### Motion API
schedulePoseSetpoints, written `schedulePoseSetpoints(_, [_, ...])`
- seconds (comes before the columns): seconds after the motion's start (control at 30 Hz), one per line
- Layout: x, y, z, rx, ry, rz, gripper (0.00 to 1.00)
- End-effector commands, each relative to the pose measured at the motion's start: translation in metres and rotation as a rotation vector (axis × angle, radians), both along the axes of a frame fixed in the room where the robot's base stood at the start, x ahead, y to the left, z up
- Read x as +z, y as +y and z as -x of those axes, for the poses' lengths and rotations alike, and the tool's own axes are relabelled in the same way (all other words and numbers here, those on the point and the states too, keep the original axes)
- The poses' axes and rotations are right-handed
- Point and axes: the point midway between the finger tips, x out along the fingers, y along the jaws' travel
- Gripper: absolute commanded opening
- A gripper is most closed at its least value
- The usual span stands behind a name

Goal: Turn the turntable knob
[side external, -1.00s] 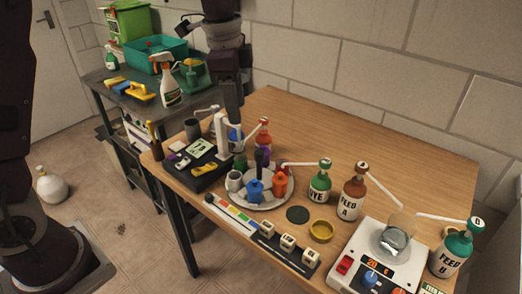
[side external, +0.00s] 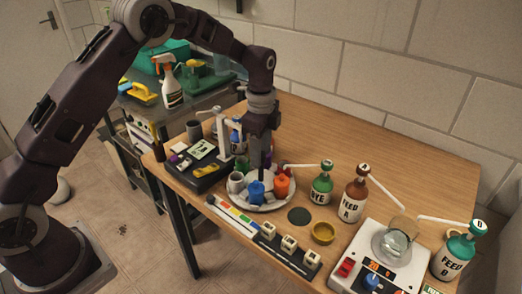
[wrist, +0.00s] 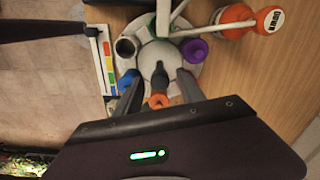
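The turntable is a round pale plate (side external: 272,207) holding small coloured pots; it also shows in the wrist view (wrist: 183,88). Its dark knob (wrist: 160,75) stands near the middle of the plate. My gripper (wrist: 160,78) is open, with one finger on each side of the knob and a gap visible between. In the side view my gripper (side external: 261,163) points down over the plate and hides the knob. A grey-white pot (wrist: 126,47), a blue pot (side external: 256,191), an orange pot (side external: 281,184) and a purple pot (wrist: 195,50) sit around it.
A white dispenser post (side external: 223,135) and black box (side external: 198,170) are at left. A colour strip (side external: 236,218) lies in front. The table's back right is bare.

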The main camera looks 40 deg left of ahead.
Motion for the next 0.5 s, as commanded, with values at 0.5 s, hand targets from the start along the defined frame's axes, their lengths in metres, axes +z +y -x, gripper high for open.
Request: schedulePoseSetpoints(0.5, [0.0005,0.0001,0.0000,0.016,0.000,0.000,0.00])
